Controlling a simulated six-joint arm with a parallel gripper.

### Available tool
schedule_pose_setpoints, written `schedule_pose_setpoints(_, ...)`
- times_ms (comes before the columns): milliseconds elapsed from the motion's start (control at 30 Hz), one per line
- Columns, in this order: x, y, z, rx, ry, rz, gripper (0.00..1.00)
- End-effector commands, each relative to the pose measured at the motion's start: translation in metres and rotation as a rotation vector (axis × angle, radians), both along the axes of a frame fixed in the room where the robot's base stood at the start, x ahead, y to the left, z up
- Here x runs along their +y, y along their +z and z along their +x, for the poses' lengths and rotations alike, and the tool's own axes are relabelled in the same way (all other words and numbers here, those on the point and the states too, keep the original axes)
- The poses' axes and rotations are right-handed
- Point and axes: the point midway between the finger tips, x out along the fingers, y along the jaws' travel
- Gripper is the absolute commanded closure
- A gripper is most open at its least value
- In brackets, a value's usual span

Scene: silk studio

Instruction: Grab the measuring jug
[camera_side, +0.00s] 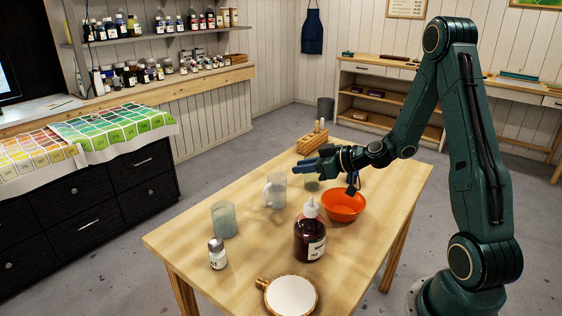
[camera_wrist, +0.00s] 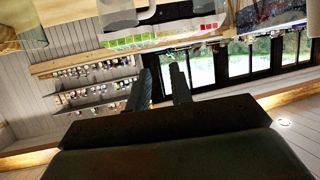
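The measuring jug (camera_side: 276,191) is clear, with its handle on its left side, and stands upright on the wooden table (camera_side: 180,246). My gripper (camera_side: 304,168) is just right of the jug and a little higher in the side view, pointing left, with no visible contact. In the wrist view, my gripper (camera_wrist: 161,70) has its two dark fingers apart with nothing held between them. A translucent vessel (camera_wrist: 118,14) shows at the top edge there, cut off; I cannot tell whether it is the jug.
An orange bowl (camera_side: 343,207), a dark red bottle (camera_side: 309,236), a frosted beaker (camera_side: 224,220), a small white-labelled bottle (camera_side: 217,254) and a round white-topped piece (camera_side: 291,296) stand around the jug. A wooden block rack (camera_side: 312,141) is behind.

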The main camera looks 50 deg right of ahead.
Motion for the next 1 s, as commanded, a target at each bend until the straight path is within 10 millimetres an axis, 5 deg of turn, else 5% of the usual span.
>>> schedule_pose_setpoints(200, 0.0, -0.05, 0.0, 0.004, -0.001, 0.005, 0.78)
schedule_pose_setpoints(400, 0.0, -0.075, 0.0, 0.002, -0.001, 0.003, 0.78)
schedule_pose_setpoints(1000, 0.004, -0.09, 0.018, -0.001, 0.004, -0.004, 0.78)
